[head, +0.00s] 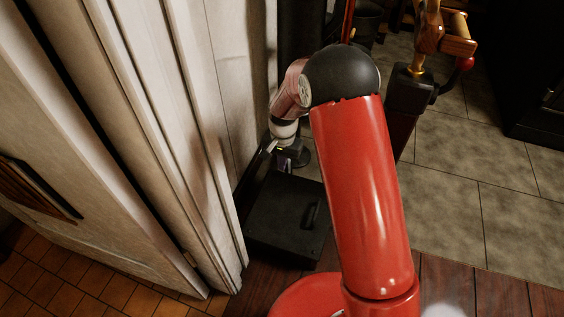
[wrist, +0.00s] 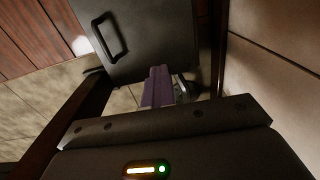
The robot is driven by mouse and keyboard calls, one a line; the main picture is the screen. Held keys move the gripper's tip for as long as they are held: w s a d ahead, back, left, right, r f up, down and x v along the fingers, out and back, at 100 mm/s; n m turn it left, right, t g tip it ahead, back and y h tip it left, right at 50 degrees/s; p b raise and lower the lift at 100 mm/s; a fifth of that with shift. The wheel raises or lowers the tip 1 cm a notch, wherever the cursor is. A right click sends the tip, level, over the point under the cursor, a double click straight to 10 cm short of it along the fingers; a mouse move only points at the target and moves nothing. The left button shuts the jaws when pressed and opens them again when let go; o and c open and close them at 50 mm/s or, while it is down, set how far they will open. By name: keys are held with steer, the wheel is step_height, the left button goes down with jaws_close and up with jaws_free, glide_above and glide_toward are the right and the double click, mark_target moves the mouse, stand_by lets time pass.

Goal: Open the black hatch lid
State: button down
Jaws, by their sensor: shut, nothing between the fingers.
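The black hatch lid (head: 275,222) lies low on the floor at lower centre in the head view, beside the pale door frame. It looks shut and flat. A raised black bar handle (head: 312,211) is near its right edge. In the wrist view the lid (wrist: 155,42) fills the upper middle, with the handle (wrist: 108,38) at its upper left. My gripper (wrist: 159,72) shows purple fingers, shut and empty, near the lid's lower edge and apart from the handle. In the head view my gripper (head: 288,157) is small and partly dark, behind the lid.
A pale panelled door (head: 160,150) stands close on the left. In the wrist view a pale wall (wrist: 270,60) and dark wooden bars (wrist: 78,112) flank my gripper. A wooden-handled fixture (head: 440,42) stands at upper right. Tiled floor (head: 470,170) to the right is clear.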

steer(key=c, duration=2.2)
jaws_free()
steer(key=c, duration=1.5)
jaws_free()
steer(key=shift+o, duration=0.2)
step_height(320, 180, up, 8)
steer(key=shift+p, duration=0.45)
steer(key=shift+f, duration=0.1)
steer(key=shift+c, duration=0.2)
